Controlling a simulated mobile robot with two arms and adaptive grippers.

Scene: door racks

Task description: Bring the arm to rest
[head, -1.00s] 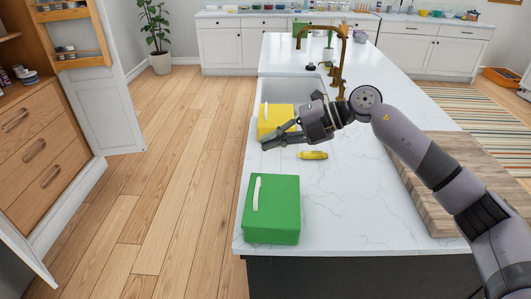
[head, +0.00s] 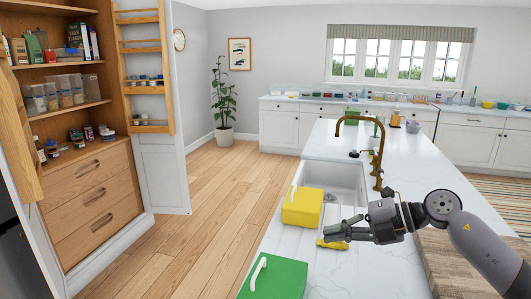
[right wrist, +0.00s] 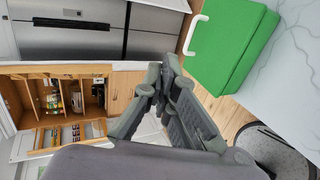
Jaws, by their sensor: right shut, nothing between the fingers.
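My right arm reaches in from the right in the head view, over the white island worktop (head: 405,140). Its gripper (head: 330,235) is shut and empty, and it also shows in the right wrist view (right wrist: 166,72). In the head view it covers part of a yellow banana (head: 333,245); I cannot tell the gap between them. A yellow box (head: 302,210) with a pale handle stands beside the sink, just beyond the gripper. A green box (head: 275,280) with a white handle is nearer, cut by the bottom edge. My left gripper is not in view.
The sink (head: 335,180) with a brass tap (head: 378,160) lies beyond the gripper. A wooden board (head: 455,262) lies under my arm on the right. At the left, an open pantry cupboard (head: 85,200) has its racked door (head: 163,170) swung out. The wooden floor (head: 205,220) between is clear.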

